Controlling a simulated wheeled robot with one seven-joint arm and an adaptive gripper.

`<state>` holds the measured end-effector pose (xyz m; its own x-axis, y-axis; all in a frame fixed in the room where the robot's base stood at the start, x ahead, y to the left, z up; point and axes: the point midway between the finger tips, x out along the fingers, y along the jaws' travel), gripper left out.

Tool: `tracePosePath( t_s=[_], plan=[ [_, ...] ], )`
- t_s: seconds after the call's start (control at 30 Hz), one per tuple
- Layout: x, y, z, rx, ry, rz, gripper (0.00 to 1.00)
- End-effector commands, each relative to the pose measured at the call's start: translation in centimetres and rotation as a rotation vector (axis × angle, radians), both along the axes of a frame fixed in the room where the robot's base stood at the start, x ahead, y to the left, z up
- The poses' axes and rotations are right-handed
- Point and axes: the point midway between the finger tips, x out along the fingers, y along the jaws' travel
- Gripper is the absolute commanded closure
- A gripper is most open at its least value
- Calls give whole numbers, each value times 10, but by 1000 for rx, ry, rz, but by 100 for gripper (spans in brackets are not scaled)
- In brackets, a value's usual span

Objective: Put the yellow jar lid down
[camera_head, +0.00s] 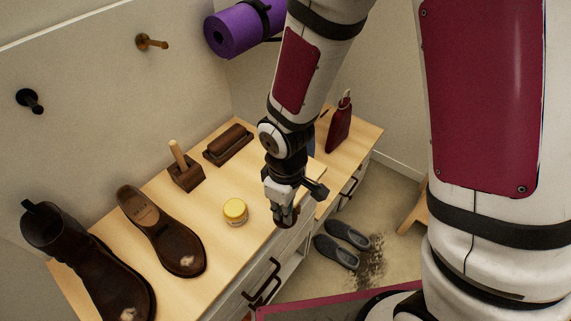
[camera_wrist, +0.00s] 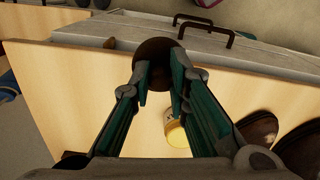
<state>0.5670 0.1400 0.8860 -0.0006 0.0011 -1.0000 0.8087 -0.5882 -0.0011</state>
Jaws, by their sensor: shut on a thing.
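My gripper (camera_head: 284,208) is at the bench's front edge, to the right of the yellow jar (camera_head: 235,211). In the wrist view, my gripper (camera_wrist: 162,76) is shut on a dark brown round lid (camera_wrist: 154,48), which sits between the fingertips. The lid also shows as a dark shape under the fingers in the head view (camera_head: 287,223). The yellow jar stands upright on the wooden bench top with a pale yellow top; in the wrist view the jar (camera_wrist: 176,133) is partly hidden by a finger. Whether the lid touches the wood is unclear.
Drawer handles (camera_head: 262,283) stick out in front. Grey slippers (camera_head: 341,245) lie on the floor.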

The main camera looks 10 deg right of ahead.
Motion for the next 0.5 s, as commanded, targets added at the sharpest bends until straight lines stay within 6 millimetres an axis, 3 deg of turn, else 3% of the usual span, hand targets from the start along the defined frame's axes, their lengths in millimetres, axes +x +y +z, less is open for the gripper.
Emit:
tracePosePath(
  t_s=[0.17, 0.5],
  plan=[
    [29, 1, -3, 2, -1, -5, 100],
    [111, 4, -11, 2, -1, -4, 100]
  ],
)
